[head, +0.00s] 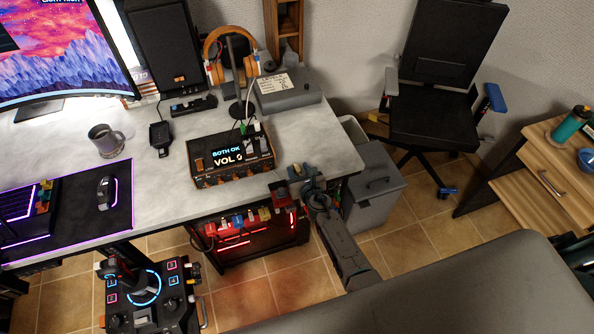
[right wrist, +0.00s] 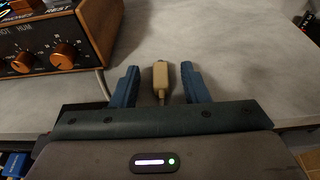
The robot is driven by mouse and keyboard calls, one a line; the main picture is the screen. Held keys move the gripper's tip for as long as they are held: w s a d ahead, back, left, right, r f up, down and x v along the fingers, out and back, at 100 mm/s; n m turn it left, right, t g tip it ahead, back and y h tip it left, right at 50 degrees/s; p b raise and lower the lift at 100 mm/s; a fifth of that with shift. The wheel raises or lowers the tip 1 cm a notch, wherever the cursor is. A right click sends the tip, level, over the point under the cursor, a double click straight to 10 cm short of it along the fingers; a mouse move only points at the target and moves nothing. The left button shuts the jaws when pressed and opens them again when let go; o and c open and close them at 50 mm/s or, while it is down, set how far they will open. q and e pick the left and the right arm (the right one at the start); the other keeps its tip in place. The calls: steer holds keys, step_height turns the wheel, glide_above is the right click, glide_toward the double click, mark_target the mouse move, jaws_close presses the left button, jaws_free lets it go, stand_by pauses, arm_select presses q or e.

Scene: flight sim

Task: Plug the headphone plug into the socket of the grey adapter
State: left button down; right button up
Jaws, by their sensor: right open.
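My right gripper (head: 297,178) is open at the front edge of the desk, just right of the VOL box. In the right wrist view its two blue fingers (right wrist: 160,85) stand apart. A small tan plug-like piece (right wrist: 160,77) lies between them with clear gaps on both sides; a thin cable end shows behind it. I cannot tell if it is the headphone plug or the adapter. The orange headphones (head: 213,45) hang on a dark stand, and a pale cable runs down from them toward the VOL box. I cannot make out a grey adapter or its socket. My left gripper is not in view.
The amplifier-like VOL box (head: 228,157) stands left of my right gripper; its knobs show in the right wrist view (right wrist: 64,54). A grey box with a label (head: 305,97) is behind it. The desk (head: 330,150) is clear to the right. A grey bin (head: 372,195) stands beside the desk.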

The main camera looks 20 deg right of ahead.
steer(key=shift+c, duration=0.9)
jaws_close()
steer(key=shift+r, duration=0.2)
